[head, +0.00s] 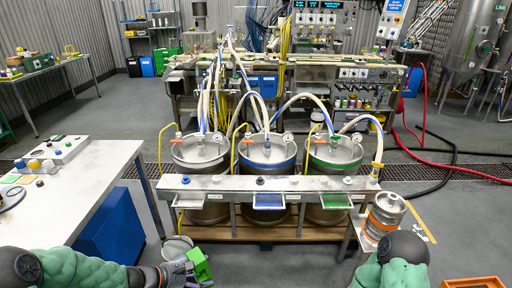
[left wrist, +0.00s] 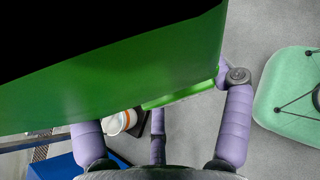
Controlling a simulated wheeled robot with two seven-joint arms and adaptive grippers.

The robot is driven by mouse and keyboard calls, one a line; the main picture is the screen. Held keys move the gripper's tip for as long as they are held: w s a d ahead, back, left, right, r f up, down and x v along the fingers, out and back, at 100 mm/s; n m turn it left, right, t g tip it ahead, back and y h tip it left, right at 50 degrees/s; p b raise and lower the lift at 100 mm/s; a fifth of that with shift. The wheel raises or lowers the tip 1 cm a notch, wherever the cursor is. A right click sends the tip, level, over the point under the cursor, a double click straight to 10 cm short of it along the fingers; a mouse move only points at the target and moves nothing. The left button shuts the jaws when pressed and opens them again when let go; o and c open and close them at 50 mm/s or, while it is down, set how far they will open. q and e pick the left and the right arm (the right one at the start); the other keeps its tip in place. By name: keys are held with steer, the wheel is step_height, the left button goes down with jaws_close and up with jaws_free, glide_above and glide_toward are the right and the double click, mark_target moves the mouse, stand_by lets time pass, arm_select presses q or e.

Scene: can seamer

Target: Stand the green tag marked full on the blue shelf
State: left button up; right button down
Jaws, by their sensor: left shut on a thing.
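The green tag (head: 201,264) is in my left gripper (head: 186,271), low in the head view, in front of the kegs and below the shelves. In the left wrist view the tag (left wrist: 150,75) is large and lies across the purple fingers (left wrist: 160,135), which are shut on it. Its marking cannot be read. The blue shelf (head: 268,202) juts from the middle of the metal rail, to the right of and beyond the tag, and looks empty. My right gripper is not visible; only part of that arm shows at lower right.
A white shelf (head: 188,201) and a green shelf (head: 336,202) flank the blue one on the rail (head: 225,187). Hoses run into three kegs behind it. A pale bucket (head: 176,247) stands by my left gripper. A small keg (head: 384,216) stands right; a table (head: 85,185) stands left.

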mark_target(193, 250)
arm_select(q)
steer(key=shift+w+d+r+n+t+y, duration=0.2)
steer(key=shift+r+n+t+y, duration=0.1)
steer(key=shift+n+t, duration=0.25)
steer(key=shift+w+d+r+n+t+y, duration=0.1)
steer(key=shift+w+r+n+t+y, duration=0.15)
steer(key=shift+n+t, duration=0.25)
steer(key=shift+s+a+f+n+t+y, duration=0.15)
steer(key=shift+n+t+y, duration=0.2)
steer(key=shift+n+y, duration=0.3)
steer(key=shift+s+a+f+n+y, duration=0.15)
steer(key=shift+s+f+n+y, duration=0.2)
steer(key=shift+n+y, duration=0.35)
steer(key=r, duration=0.3)
steer(key=w+r+n+y, duration=0.1)
steer(key=r, duration=0.2)
steer(key=w+r+n+t, duration=0.1)
steer(key=r, duration=0.2)
steer(key=shift+w+r+y, duration=0.1)
steer(key=shift+r+y, duration=0.3)
steer(key=shift+r+n, duration=0.3)
steer(key=shift+r, duration=0.4)
steer(key=shift+f, duration=0.1)
